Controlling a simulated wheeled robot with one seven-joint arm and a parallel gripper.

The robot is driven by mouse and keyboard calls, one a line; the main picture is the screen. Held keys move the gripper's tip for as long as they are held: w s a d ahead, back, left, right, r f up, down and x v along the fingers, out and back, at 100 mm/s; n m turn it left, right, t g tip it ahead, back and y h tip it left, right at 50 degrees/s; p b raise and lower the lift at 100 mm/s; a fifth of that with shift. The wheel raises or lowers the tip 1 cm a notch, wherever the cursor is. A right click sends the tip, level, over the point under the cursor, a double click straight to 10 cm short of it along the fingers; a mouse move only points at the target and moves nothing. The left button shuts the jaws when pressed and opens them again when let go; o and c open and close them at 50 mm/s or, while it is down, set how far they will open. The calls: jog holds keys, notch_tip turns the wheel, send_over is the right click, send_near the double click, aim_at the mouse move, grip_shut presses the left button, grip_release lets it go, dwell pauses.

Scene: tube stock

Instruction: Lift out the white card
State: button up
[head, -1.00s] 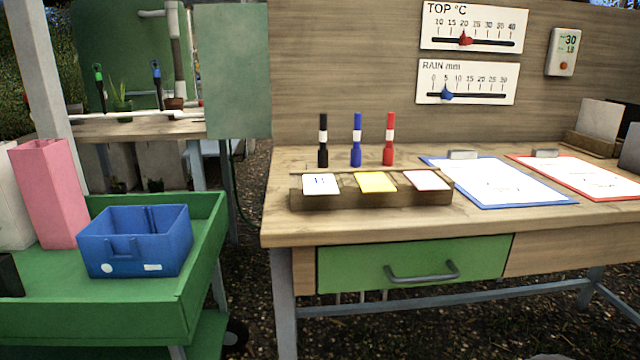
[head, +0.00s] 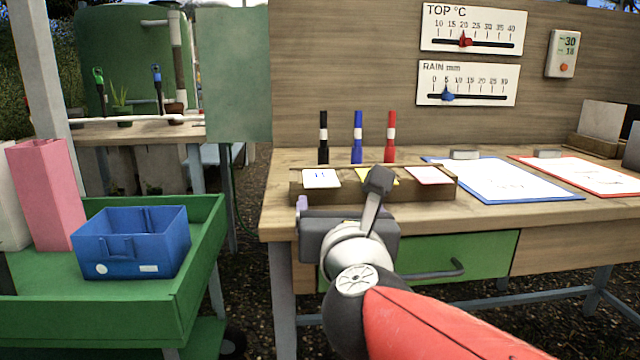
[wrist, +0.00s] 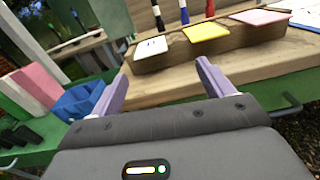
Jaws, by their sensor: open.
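The white card (head: 321,178) sits leftmost in the wooden card holder (head: 440,189) near the front edge of the bench and bears a small dark mark. It also shows in the wrist view (wrist: 151,47). A yellow card (wrist: 206,32) stands in the middle, partly hidden by my arm in the head view. A pinkish card (head: 429,175) is at the right. My gripper (wrist: 158,82) is open and empty, in front of the holder and short of the cards. In the head view my wrist hides most of the jaws.
Black, blue and red markers (head: 357,138) stand upright behind the cards. Blue (head: 500,178) and red clipboards lie to the right. A green drawer (head: 480,256) with a grey handle is below. A blue bin (head: 133,243) stands on the green cart at left.

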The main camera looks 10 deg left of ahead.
aim_at(320, 178)
jog(key=shift+n, duration=0.4)
jog(key=w+a, duration=0.1)
jog(key=w, duration=0.1)
jog(key=w+a, duration=0.1)
jog(key=w, duration=0.2)
jog(key=w+a, duration=0.1)
jog(key=w, duration=0.1)
jog(key=shift+w, duration=0.2)
jog(key=c, duration=1.1)
